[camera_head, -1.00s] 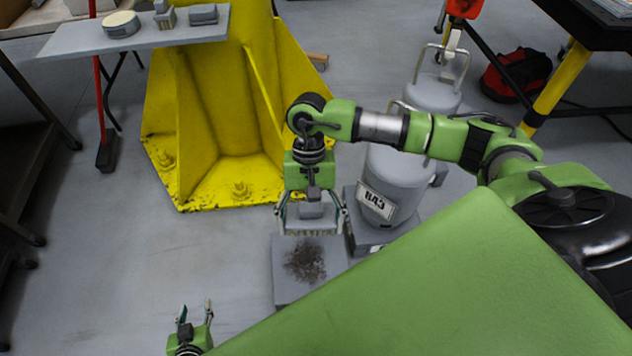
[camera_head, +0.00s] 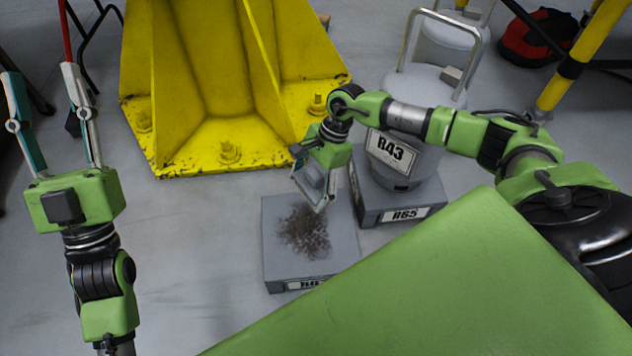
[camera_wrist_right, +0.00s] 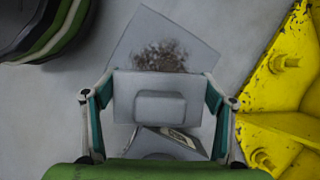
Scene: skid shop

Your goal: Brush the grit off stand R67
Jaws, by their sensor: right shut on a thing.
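A low grey square stand (camera_head: 279,262) lies on the floor with a patch of dark grit (camera_head: 304,232) on its top. Its front label is partly hidden by my green body and cannot be read in full. The stand (camera_wrist_right: 198,50) and grit (camera_wrist_right: 160,57) also show in the right wrist view. My right gripper (camera_head: 313,190) is shut on a grey block-like brush (camera_wrist_right: 128,100) with a raised grip, tilted at the stand's far edge, near the grit. Whether it touches the stand is unclear. My left gripper (camera_head: 42,75) is raised at the left, fingers wide apart and empty.
A yellow steel column base (camera_head: 215,145) is behind. A red and black bag (camera_head: 540,38) lies at the back right. Floor left of the stand is clear.

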